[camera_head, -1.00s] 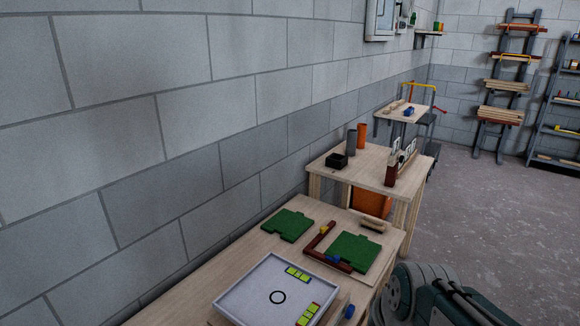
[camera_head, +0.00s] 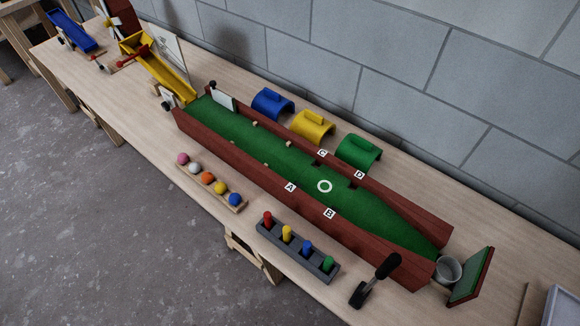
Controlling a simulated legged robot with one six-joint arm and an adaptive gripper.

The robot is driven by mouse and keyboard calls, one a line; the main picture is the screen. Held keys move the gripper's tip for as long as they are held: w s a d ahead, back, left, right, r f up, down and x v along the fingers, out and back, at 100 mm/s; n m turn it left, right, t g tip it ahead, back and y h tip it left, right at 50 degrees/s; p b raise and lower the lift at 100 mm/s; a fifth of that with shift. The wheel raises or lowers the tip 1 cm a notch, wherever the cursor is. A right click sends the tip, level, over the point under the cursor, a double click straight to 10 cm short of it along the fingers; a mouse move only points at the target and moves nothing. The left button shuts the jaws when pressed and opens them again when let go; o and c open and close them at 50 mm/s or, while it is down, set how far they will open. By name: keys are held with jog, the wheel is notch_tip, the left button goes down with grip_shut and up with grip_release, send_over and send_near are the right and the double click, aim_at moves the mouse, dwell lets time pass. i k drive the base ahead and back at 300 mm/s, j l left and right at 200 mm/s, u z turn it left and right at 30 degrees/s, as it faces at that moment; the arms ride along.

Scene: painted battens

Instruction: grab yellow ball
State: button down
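The yellow ball (camera_head: 220,187) sits in a light wooden rack (camera_head: 238,208) near the front edge of the bench. It is between an orange ball (camera_head: 207,178) and a blue ball (camera_head: 235,199). A white ball (camera_head: 195,168) and a pink ball (camera_head: 183,158) fill the far-left end of the same row. My gripper does not show in the current view, so its state and its distance from the ball cannot be seen.
A green-floored trough with dark red walls (camera_head: 380,256) runs along the bench (camera_head: 110,93) behind the rack. A grey peg block (camera_head: 297,254) and a black-handled tool (camera_head: 376,280) lie to the right. Yellow, blue and green arches stand behind. Grey floor (camera_head: 90,220) is open at lower left.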

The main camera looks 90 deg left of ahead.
aim_at(220, 187)
jog(key=l+u, duration=0.1)
jog(key=u, duration=3.6)
jog(key=i+j+z, duration=0.1)
jog(key=z, duration=0.35)
jog(key=j+z, duration=0.3)
jog(key=z, duration=0.15)
jog(key=i+j+z, duration=0.15)
jog(key=j+z, duration=0.15)
jog(key=j, duration=0.75)
jog(key=j+z, duration=0.25)
jog(key=j, duration=1.8)
